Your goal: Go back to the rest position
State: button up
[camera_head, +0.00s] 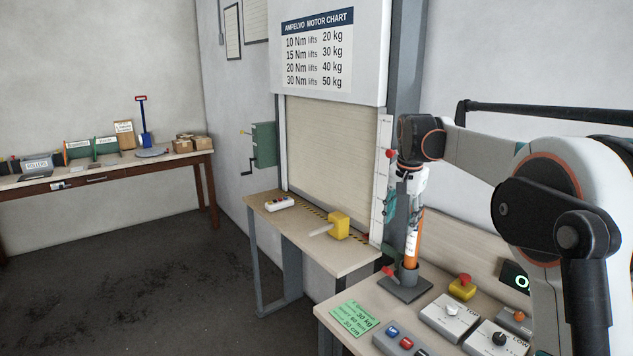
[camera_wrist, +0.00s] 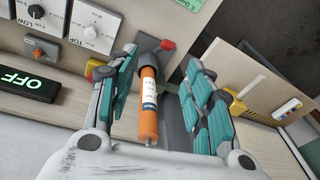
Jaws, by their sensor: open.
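My gripper (camera_wrist: 162,62) is open, with its teal-padded fingers apart. Between the fingers in the wrist view is an orange cylinder (camera_wrist: 148,122) with a white label; gaps show on both sides of it. In the head view my gripper (camera_head: 398,226) points down at the right of centre, and the orange cylinder (camera_head: 413,249) stands upright beneath it in a dark grey holder (camera_head: 404,288) with a red lever. My arm is stretched out over the workbench from the right.
The bench holds a yellow button box (camera_head: 462,289), several control boxes and a green note (camera_head: 355,319). A shutter (camera_head: 332,150) with a yellow stop (camera_head: 339,226) stands behind. A side table (camera_head: 95,180) is at the far left; the floor between is clear.

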jog(key=s+a+r+n+t+b, duration=0.1)
jog(key=s+n, duration=0.1)
jog(key=s, duration=1)
jog(key=s+a+r+n+t+b, duration=0.1)
jog(key=s+r+n+t, duration=0.1)
jog(key=s, duration=0.9)
jog(key=s+f+n+t, duration=0.1)
jog(key=s+f+n, duration=0.1)
jog(key=s+f, duration=0.4)
jog(key=s+a+f+n+t, duration=0.1)
jog(key=s+f, duration=0.5)
jog(key=s, duration=0.6)
jog(key=shift+s+f+n+b, duration=0.15)
jog(key=shift+n+b, duration=0.2)
jog(key=shift+n, duration=0.15)
